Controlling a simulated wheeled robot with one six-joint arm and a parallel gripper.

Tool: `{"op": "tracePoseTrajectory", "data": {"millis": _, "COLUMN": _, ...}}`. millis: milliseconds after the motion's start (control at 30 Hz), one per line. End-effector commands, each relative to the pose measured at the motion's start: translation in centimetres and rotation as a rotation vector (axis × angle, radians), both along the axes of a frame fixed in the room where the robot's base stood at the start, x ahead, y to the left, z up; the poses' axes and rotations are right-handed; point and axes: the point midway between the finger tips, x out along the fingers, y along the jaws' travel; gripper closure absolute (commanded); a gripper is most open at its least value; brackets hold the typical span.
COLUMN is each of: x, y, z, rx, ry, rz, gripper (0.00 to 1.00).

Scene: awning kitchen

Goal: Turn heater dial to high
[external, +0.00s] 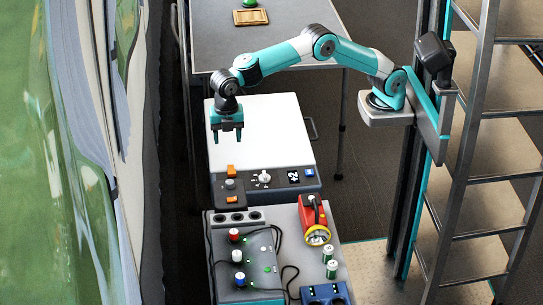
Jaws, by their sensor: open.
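The likely heater is a box with a wide white top (262,130) and a dark front panel. A pale dial (264,178) sits on that panel, left of a black-and-white display; its setting is too small to read. My gripper (227,138) hangs above the left part of the white top, pointing down. Its two teal fingers are apart with nothing between them. It is behind and left of the pale dial and apart from it. A small dark unit with a black knob (230,184) and an orange piece (231,170) stands at the panel's left end.
In front, a grey bench (340,270) holds a teal control box (247,262) with knobs and cables, a red-yellow flashlight (314,220) and small cans (331,269). A grey table (270,30) stands behind. A curtain (115,120) is left; a metal ladder (470,150) is right.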

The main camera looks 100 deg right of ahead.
Motion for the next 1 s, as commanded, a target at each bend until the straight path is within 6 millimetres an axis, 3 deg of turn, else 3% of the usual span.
{"op": "tracePoseTrajectory", "data": {"millis": 633, "x": -0.1, "y": -0.1, "z": -13.3, "rx": -0.001, "ry": 0.003, "rz": -0.003, "gripper": 0.44}}
{"op": "tracePoseTrajectory", "data": {"millis": 800, "x": -0.1, "y": 0.0, "z": -15.6, "rx": 0.0, "ry": 0.001, "rz": -0.003, "gripper": 0.44}}
{"op": "tracePoseTrajectory", "data": {"millis": 1000, "x": -0.1, "y": 0.0, "z": -16.7, "rx": 0.001, "ry": 0.0, "rz": -0.003, "gripper": 0.44}}
